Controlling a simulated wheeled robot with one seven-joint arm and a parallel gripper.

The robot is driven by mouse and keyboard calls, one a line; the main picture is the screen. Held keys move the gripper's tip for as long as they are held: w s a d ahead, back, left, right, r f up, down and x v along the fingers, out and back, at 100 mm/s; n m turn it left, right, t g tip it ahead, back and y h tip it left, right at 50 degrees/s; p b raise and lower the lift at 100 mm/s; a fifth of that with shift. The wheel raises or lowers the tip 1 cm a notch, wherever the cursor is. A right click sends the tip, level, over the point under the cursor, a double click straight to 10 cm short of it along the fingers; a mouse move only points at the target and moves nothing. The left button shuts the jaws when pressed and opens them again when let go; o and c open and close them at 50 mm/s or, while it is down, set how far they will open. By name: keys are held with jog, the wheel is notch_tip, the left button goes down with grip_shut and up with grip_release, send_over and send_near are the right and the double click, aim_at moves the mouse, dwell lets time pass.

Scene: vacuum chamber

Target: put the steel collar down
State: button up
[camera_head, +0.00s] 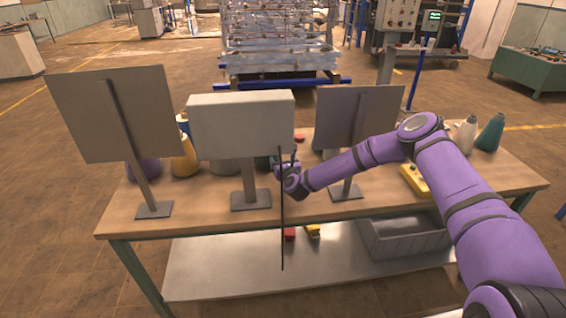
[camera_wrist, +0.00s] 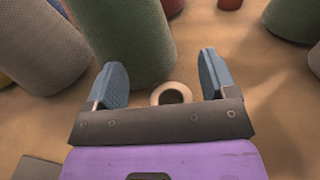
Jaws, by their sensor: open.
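My gripper (camera_head: 287,168) is over the wooden table, right of the pale box-shaped panel. In the wrist view its two blue-grey fingers (camera_wrist: 161,80) stand wide apart. A small pale ring with a dark hole (camera_wrist: 168,85), which looks like the steel collar, shows between the fingers. It is apart from both fingers, and its near edge is hidden by the gripper's front bar. I cannot tell its exact height above the tabletop. The collar cannot be made out in the head view.
The table (camera_head: 205,215) carries upright panels (camera_head: 80,125), (camera_head: 240,125), (camera_head: 375,105) on stands. Several cones stand behind, including a yellow one (camera_head: 183,157). A dark green cone (camera_wrist: 125,45) is close to the left finger. A yellow box (camera_head: 414,180) lies right. A grey bin (camera_head: 400,238) sits on the lower shelf.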

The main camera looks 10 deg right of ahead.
jog(key=shift+r, duration=0.1)
jog(key=shift+r, duration=0.25)
jog(key=shift+s+r, duration=0.2)
jog(key=shift+r, duration=0.1)
jog(key=s, duration=0.3)
jog(key=s+d, duration=0.1)
jog(key=s, duration=0.3)
jog(key=s+r, duration=0.1)
jog(key=s, duration=0.3)
jog(key=shift+s+d, duration=0.25)
